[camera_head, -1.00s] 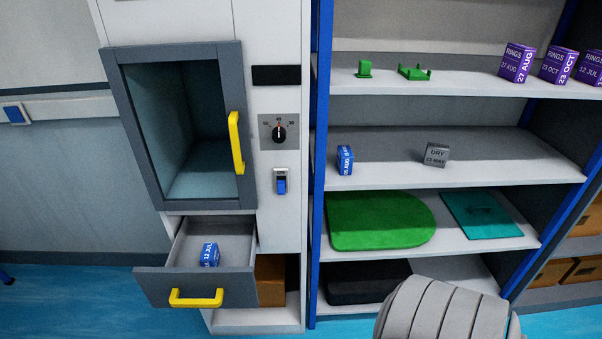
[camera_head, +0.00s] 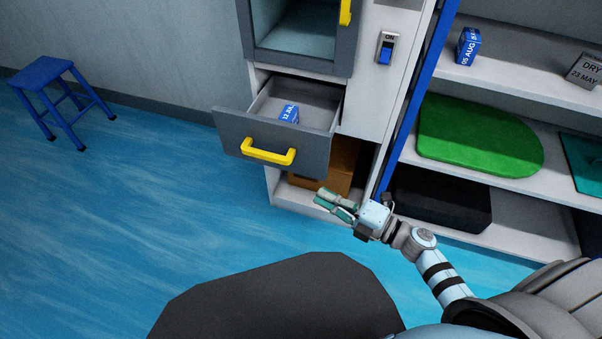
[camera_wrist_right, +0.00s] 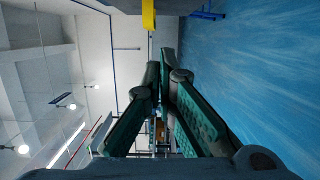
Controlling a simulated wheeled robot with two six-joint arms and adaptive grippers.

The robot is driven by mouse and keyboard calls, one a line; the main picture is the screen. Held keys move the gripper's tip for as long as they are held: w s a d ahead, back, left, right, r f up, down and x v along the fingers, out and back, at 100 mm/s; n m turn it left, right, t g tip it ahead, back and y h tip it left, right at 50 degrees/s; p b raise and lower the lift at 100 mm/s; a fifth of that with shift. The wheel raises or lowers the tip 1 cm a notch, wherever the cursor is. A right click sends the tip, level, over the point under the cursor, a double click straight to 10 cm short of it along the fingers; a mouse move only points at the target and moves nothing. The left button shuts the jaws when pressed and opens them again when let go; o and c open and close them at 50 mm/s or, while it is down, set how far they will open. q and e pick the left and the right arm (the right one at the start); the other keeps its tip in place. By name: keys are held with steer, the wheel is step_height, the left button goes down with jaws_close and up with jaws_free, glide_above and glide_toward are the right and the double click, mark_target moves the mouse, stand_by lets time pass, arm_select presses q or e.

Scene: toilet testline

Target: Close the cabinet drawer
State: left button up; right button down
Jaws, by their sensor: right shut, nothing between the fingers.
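The cabinet drawer (camera_head: 235,139) is pulled open, with a grey front and a yellow handle (camera_head: 268,152). A blue box (camera_head: 289,113) with white lettering lies inside it. In the right wrist view the fingers (camera_wrist_right: 160,75) converge, and a yellow bar (camera_wrist_right: 149,14), which looks like the handle, shows at the top edge beside a dark panel. My left gripper is not in view.
A brown box (camera_head: 322,172) sits in the cabinet's lower space. A shelf unit with a green lid (camera_head: 475,135) and a black case (camera_head: 440,201) stands to the right. A blue stool (camera_head: 55,95) stands at the left. Blue floor (camera_head: 120,210) in front of the drawer is clear.

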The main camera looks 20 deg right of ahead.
mark_target(301, 167)
steer(key=w+a, duration=0.1)
steer(key=w, duration=0.2)
steer(key=w+a+b, duration=0.1)
steer(key=w, duration=0.2)
steer(key=w+a, duration=0.1)
steer(key=w, duration=0.3)
steer(key=shift+a+b, duration=0.15)
steer(key=shift+b, duration=0.25)
steer(key=shift+w, duration=0.1)
